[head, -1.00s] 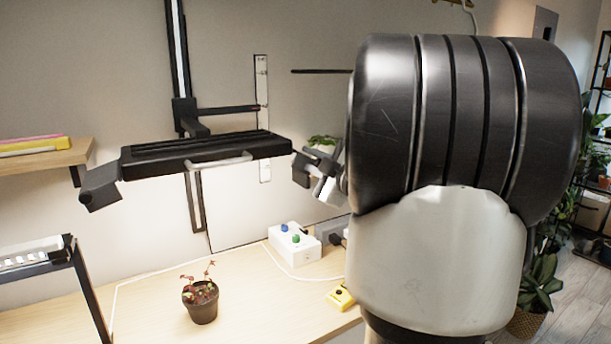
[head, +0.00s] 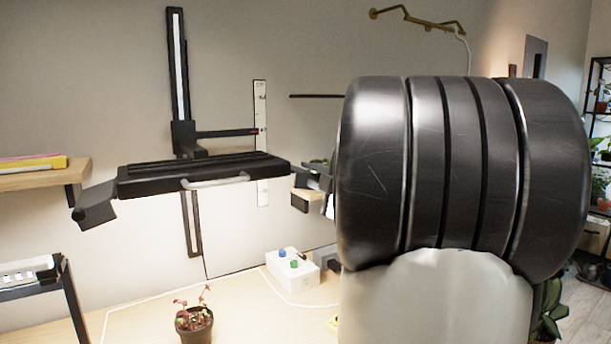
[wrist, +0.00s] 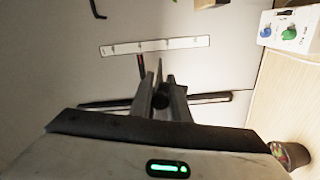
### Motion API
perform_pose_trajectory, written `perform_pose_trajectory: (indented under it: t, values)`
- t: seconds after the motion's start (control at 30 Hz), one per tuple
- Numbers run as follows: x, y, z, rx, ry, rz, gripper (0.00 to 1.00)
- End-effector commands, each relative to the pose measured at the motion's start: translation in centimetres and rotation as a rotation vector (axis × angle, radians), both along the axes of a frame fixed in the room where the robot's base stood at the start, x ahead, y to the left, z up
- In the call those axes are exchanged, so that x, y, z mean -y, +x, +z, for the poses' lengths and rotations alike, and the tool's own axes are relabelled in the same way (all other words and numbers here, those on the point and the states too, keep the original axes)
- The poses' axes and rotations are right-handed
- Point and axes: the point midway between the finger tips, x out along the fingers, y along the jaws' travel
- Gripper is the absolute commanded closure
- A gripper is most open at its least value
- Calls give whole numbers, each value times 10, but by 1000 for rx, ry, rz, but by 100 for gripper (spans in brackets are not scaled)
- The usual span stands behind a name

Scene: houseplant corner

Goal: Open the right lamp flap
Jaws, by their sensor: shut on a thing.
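The lamp (head: 205,176) is a long black bar with a pale handle on its front, mounted on a wall rail. Its left flap (head: 96,205) hangs tilted down at the left end. The right flap (head: 300,203) is a dark piece at the right end, partly hidden by my gripper (head: 316,188). My gripper is at that flap, mostly hidden behind my arm. In the wrist view its fingers (wrist: 161,98) are close together with a dark piece between them, seemingly the flap's edge. The flap's exact angle is hard to tell.
A white control box (head: 292,268) with blue and green knobs stands on the wooden bench (head: 245,315) below. A small potted plant (head: 194,322) stands in front. A shelf (head: 40,180) is at left. My arm blocks the right side.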

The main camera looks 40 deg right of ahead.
Motion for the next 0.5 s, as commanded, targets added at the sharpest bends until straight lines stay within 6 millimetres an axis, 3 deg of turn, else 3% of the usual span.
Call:
perform_pose_trajectory:
  t: [0.07, 0.1, 0.2, 0.5]
  values:
    - [1, 0, 0, 1, 1, -1, 100]
    - [1, 0, 0, 1, 1, -1, 81]
    - [0, 0, 0, 1, 1, -1, 66]
    - [0, -1, 1, 1, 1, 0, 66]
